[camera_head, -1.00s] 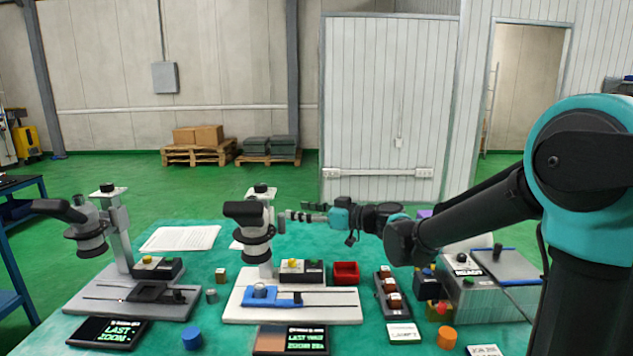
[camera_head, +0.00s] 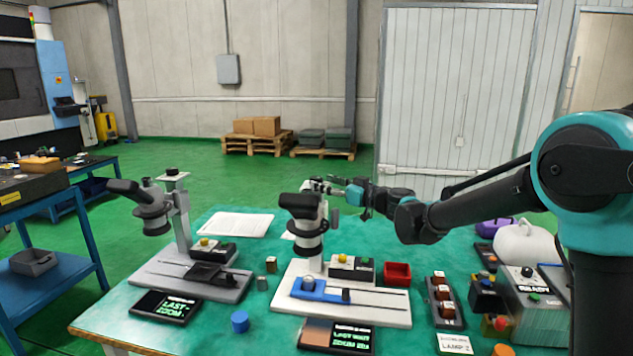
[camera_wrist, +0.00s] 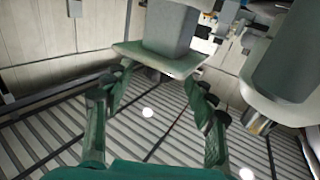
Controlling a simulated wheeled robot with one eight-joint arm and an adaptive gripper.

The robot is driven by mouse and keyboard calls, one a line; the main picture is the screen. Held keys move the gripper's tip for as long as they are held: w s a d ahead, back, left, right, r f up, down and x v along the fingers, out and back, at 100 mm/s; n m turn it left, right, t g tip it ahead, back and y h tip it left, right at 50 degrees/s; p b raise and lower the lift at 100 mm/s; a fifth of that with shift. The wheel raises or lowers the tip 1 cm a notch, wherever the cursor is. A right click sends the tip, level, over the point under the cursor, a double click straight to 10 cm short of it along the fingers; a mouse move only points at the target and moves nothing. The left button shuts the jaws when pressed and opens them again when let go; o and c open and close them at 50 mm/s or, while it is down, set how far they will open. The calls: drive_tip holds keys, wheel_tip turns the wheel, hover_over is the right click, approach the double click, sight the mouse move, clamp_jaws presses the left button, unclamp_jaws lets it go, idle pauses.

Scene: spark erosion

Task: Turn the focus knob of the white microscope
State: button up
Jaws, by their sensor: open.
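The white microscope (camera_head: 309,258) stands in the middle of the table, with a dark eyepiece head facing left. My gripper (camera_head: 322,186) is at the top of its column, coming from the right. In the wrist view my gripper (camera_wrist: 155,78) has its two green fingers spread, one on each side of the column's top plate (camera_wrist: 150,55). The microscope's pale body (camera_wrist: 290,60) is close on the right there.
A grey microscope (camera_head: 178,215) stands to the left. A red bin (camera_head: 397,274), a row of lamps (camera_head: 443,300) and a grey box (camera_head: 535,300) lie to the right. A display (camera_head: 338,337) lies in front of the white microscope.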

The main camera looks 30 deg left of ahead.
sight(316, 177)
drive_tip(key=shift+x, duration=2.05)
drive_tip(key=c, duration=1.2)
